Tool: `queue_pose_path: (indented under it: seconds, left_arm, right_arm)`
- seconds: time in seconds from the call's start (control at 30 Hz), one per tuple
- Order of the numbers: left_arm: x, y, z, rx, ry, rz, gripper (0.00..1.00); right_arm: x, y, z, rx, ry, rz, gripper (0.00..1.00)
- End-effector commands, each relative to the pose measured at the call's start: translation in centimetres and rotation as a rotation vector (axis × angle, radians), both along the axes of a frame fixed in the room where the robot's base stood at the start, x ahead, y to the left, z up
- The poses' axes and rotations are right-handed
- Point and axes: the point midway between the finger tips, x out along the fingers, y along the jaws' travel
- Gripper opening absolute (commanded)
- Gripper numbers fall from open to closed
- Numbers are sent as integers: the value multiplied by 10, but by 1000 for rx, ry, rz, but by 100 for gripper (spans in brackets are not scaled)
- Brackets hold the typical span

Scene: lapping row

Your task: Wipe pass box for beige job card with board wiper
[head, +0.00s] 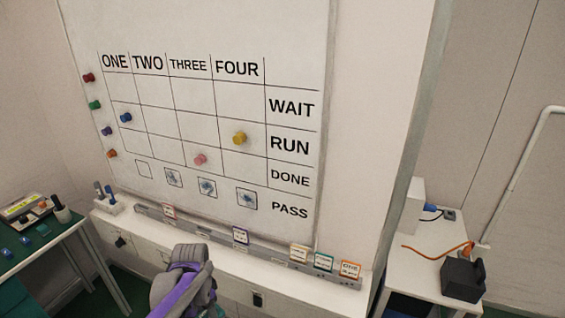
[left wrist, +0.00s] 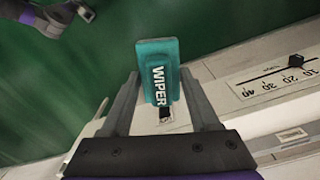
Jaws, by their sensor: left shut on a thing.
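My left gripper (left wrist: 163,100) is shut on the teal board wiper (left wrist: 158,72), which is lettered WIPER in the left wrist view. The whiteboard (head: 200,30) stands ahead in the head view. Its PASS row has an empty box (head: 143,169) under ONE and blue-smudged boxes under TWO (head: 173,178), THREE (head: 207,187) and FOUR (head: 247,198). Several job cards stand on the ledge; a pale one, perhaps the beige card (head: 299,252), is right of centre, its text too small to read. A grey-purple arm of mine rises at the bottom, its gripper not discernible.
Coloured magnets sit on the board, including yellow (head: 239,138) and pink (head: 200,159). A green-topped table (head: 40,245) stands left. A white side table (head: 420,270) with a black box (head: 463,279) stands right. A scale strip (left wrist: 270,82) shows in the wrist view.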

Motion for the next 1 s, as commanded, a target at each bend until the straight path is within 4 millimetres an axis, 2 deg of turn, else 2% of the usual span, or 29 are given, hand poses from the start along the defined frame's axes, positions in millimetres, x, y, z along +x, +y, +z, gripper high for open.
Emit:
queue_pose_path:
  seconds: [0.2,0.4,0.6,1.0]
  left_arm:
    - [10,-17,-25,0,-1,400,17]
    - [13,-25,-39,0,0,631,17]
    - [14,-28,-43,0,0,700,17]
    - [14,-27,-43,0,0,700,17]
  right_arm:
    - [2,0,7,0,-4,0,50]
    - [3,0,10,0,-5,0,50]
    - [3,0,10,0,-6,0,50]
    - [3,0,10,0,-6,0,50]
